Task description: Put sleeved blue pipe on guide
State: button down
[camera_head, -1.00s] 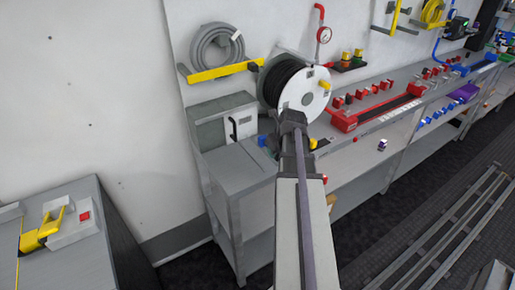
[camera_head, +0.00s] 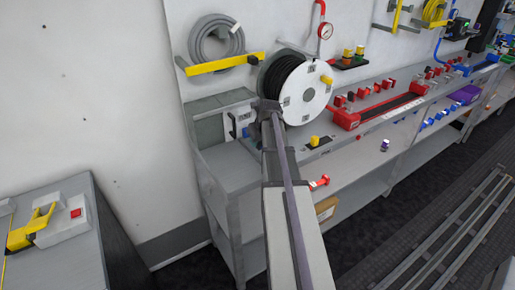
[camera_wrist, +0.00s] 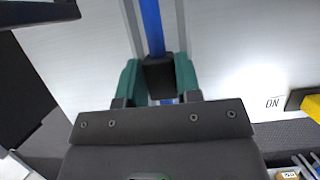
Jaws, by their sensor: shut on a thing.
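In the wrist view, a blue pipe (camera_wrist: 152,25) runs up from between my gripper's fingers (camera_wrist: 158,68) to the top edge. A black sleeve (camera_wrist: 159,76) sits around it, between the two green fingers. My gripper is shut on the sleeved part. A little blue also shows below the sleeve. Grey strips (camera_wrist: 181,22) run along both sides of the pipe against a pale surface; I cannot tell whether they are the guide or whether the pipe touches them. In the head view, my arm hides the gripper and the pipe.
A white-faced hose reel (camera_head: 304,92) stands beside my arm's far end. A grey bench (camera_head: 225,170) carries a red rail unit (camera_head: 385,108) and a yellow knob (camera_head: 314,141). In the wrist view, a yellow part (camera_wrist: 311,105) is at the right, near an "ON" marking.

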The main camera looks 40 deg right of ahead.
jog(key=shift+b+x, duration=0.3)
jog(key=shift+x, duration=0.8)
jog(key=shift+s+r+p, duration=0.2)
jog(key=shift+s+p, duration=0.05)
jog(key=shift+p, duration=0.05)
jog(key=shift+f, duration=0.25)
jog(key=c, duration=0.8)
grip_release()
jog(key=shift+r, duration=0.1)
